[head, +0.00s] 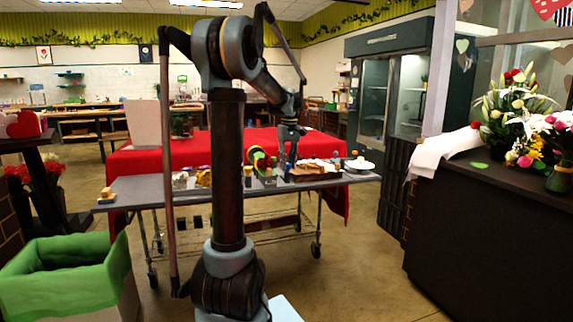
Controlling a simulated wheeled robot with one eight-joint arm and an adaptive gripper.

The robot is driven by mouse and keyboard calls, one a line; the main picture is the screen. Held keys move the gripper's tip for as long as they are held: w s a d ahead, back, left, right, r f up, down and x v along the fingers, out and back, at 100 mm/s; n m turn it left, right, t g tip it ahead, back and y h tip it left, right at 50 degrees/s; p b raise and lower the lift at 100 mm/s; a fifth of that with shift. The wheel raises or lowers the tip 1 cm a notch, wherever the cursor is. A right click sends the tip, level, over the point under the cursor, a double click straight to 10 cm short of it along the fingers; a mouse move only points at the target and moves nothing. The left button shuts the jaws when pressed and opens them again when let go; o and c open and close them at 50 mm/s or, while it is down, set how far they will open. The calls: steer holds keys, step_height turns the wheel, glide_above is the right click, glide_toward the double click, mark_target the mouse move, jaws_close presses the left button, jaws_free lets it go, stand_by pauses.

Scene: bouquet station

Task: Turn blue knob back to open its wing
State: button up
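My arm rises in front of the camera and bends to the right. My gripper (288,163) points down over a grey table (150,188), just right of a round green and red item (262,160). The fingers are too small to tell whether they are open or shut, or whether they touch anything. I cannot make out a blue knob or its wing for certain; either may be among the small items on the table or hidden behind my arm.
Several small items and a white dish (359,165) lie on the table. A red-draped table (185,150) stands behind it. A green-lined bin (65,268) is at front left. A dark counter (490,230) with flowers (512,112) is at right. Floor at right centre is clear.

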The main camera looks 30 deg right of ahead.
steer(key=shift+m, duration=0.3)
steer(key=m, duration=0.8)
steer(key=shift+a, duration=0.1)
steer(key=m, duration=0.5)
steer(key=shift+m, duration=2.3)
steer(key=o, duration=1.1)
steer(key=shift+w+a, duration=0.1)
